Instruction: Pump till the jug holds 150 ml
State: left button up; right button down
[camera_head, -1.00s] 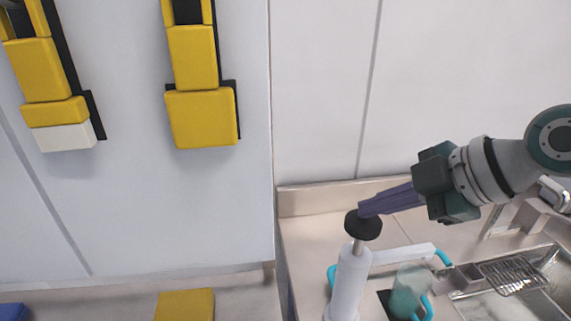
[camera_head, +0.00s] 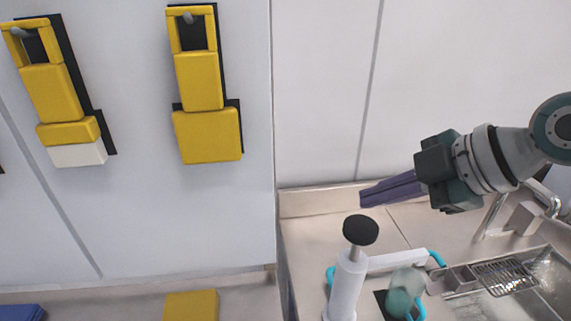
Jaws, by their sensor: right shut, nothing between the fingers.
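The pump is a white upright cylinder (camera_head: 345,285) with a black round knob (camera_head: 360,230) on a short rod, which shows above the cylinder. A pale arm with a blue-green hose (camera_head: 437,258) runs right from it. The jug (camera_head: 405,287) is a clear rounded vessel with teal liquid in its lower part, standing at a dark pad (camera_head: 381,299); its level marks are too small to read. My right gripper (camera_head: 362,198) is shut and empty, with its purple fingers above and behind the knob, apart from it. My left gripper is out of view.
A metal sink (camera_head: 545,285) with a wire rack (camera_head: 505,276) and a tap (camera_head: 548,205) lies to the right. Yellow holders (camera_head: 207,136) hang on the wall at left. A yellow block (camera_head: 191,305) and a blue one (camera_head: 22,312) lie below.

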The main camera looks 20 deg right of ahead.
jog(key=shift+r+p, duration=1.05)
jog(key=shift+r, duration=0.45)
jog(key=shift+f, duration=0.1)
dwell(0.7)
dwell(0.5)
